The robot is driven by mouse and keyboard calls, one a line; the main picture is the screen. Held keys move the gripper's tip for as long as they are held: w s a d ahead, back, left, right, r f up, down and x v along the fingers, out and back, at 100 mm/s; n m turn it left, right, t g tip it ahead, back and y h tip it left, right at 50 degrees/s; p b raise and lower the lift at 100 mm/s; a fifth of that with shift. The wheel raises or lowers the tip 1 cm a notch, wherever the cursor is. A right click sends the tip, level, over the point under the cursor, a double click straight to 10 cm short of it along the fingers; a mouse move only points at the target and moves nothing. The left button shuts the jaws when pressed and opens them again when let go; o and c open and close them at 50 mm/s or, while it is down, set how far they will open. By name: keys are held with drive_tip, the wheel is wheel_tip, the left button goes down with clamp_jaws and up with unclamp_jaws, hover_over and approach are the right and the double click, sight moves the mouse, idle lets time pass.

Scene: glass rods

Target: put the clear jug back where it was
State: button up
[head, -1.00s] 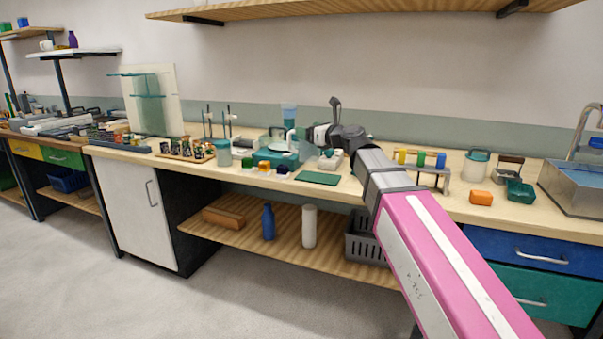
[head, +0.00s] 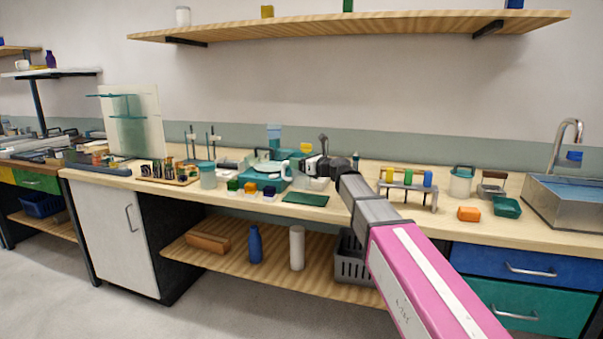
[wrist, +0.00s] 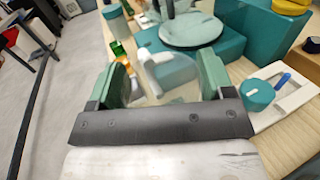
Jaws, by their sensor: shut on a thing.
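The clear jug (wrist: 170,72) is see-through with a whitish handle-like part. It sits between the two green fingers of my gripper (wrist: 163,66) in the wrist view, and the gripper is shut on it. In the head view my gripper (head: 303,168) and the jug (head: 287,169) are small, at the right end of a teal device (head: 265,182). The wrist view shows that device (wrist: 226,45) with its grey round plate (wrist: 192,30) just beyond the jug. I cannot tell whether the jug's base touches the bench.
A dark green mat (head: 305,198) and small coloured blocks (head: 250,188) lie in front. A lidded jar (head: 208,176) stands left. A rack of coloured cylinders (head: 408,185) stands right. In the wrist view a white tray (wrist: 290,105) is to the right. A wall shelf (head: 350,27) hangs above.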

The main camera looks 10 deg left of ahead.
drive_tip(key=shift+f, duration=2)
drive_tip(key=shift+f, duration=0.1)
drive_tip(key=o, duration=1.4)
drive_tip(key=shift+o, duration=0.2)
drive_tip(key=shift+d, duration=0.1)
drive_tip(key=v, duration=1.2)
